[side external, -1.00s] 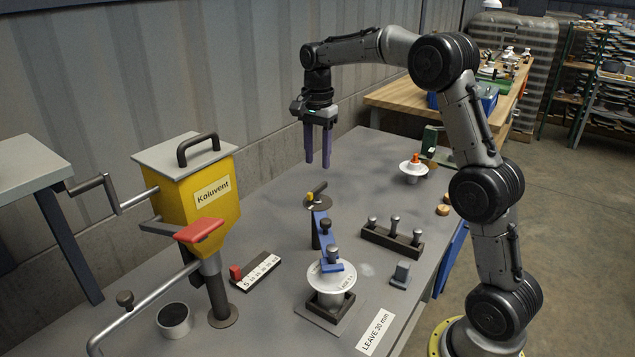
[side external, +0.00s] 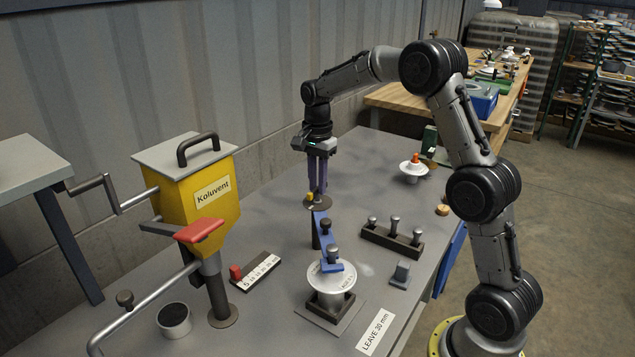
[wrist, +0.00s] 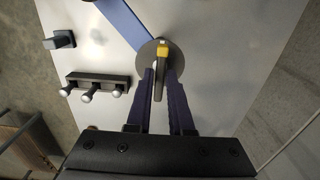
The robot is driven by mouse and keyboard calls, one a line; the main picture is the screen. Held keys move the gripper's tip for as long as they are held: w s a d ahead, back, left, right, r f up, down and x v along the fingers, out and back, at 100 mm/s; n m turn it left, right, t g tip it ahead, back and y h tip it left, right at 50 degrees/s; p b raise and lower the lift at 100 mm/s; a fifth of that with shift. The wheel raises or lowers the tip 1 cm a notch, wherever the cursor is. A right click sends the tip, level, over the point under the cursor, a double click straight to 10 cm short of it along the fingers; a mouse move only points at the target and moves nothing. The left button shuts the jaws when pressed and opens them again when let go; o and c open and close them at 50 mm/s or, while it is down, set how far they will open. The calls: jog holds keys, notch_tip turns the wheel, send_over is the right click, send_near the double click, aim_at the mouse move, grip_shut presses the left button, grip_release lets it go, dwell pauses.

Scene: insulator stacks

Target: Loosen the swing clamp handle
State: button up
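The swing clamp has a blue arm (side external: 322,228) reaching over a white insulator disc (side external: 331,281), with a round dark plate at its far end. Its handle (wrist: 158,80) is a dark bar with a yellow end (wrist: 163,48), lying over that plate. The yellow part also shows in the side view (side external: 310,197), where the fingers hide most of the bar. My gripper (side external: 317,190) points down at the handle. In the wrist view my gripper (wrist: 162,78) has its purple fingers apart, one on each side of the bar. I cannot tell whether either finger touches it.
A yellow hopper (side external: 195,195) with a crank and red lever stands left. A dark rack with several pegs (side external: 392,241) and a small grey block (side external: 401,273) lie right of the clamp. A scale bar (side external: 257,271) lies in front.

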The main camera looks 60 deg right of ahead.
grip_shut()
jog(key=shift+n, duration=0.3)
jog(key=n, duration=0.3)
jog(key=shift+n, duration=0.4)
jog(key=n, duration=0.4)
jog(key=shift+n, duration=0.4)
jog(key=n, duration=0.9)
jog(key=shift+r, duration=0.1)
jog(key=shift+n, duration=0.4)
